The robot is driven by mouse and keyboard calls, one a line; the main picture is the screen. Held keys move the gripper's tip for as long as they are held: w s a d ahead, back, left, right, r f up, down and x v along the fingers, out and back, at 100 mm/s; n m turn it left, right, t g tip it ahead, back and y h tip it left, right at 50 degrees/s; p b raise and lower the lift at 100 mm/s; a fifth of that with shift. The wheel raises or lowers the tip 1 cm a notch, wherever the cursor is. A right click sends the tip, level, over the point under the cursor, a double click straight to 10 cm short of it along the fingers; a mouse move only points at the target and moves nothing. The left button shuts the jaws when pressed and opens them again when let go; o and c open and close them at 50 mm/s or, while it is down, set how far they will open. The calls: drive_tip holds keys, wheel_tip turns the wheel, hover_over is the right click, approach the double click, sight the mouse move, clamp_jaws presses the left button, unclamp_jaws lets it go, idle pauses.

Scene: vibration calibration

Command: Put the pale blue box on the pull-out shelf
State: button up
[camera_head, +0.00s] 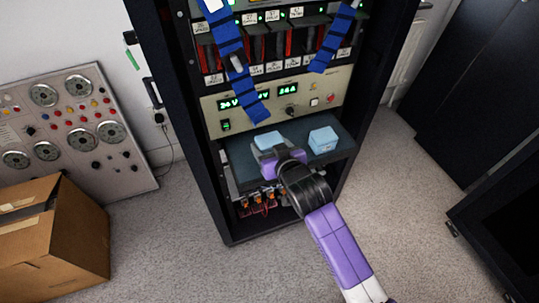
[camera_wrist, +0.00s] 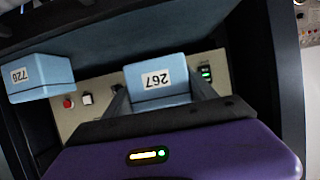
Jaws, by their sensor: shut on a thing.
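One pale blue box (camera_head: 268,140) is at the left part of the pull-out shelf (camera_head: 300,129). My gripper (camera_wrist: 161,98) is shut on this box, with a finger on each side of it. The held box (camera_wrist: 158,72) has a white number label facing the wrist camera. I cannot tell whether it touches the shelf or is just above it. In the head view my gripper (camera_head: 280,157) hides part of the box. A second pale blue box (camera_head: 323,139) sits on the right part of the shelf, apart from my gripper; it shows at left in the wrist view (camera_wrist: 38,78).
The shelf sticks out of a black rack (camera_head: 180,110) below a beige control panel (camera_head: 325,85). Blue straps (camera_head: 232,50) hang above it. A cardboard box (camera_head: 55,235) and a gauge panel (camera_head: 75,125) stand at the left. Carpet is clear in front.

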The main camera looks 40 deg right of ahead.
drive_tip(key=shift+f, duration=2.1)
drive_tip(key=shift+f+b, duration=0.2)
drive_tip(key=shift+b, duration=0.2)
drive_tip(key=o, duration=1.6)
drive_tip(key=shift+c, duration=0.2)
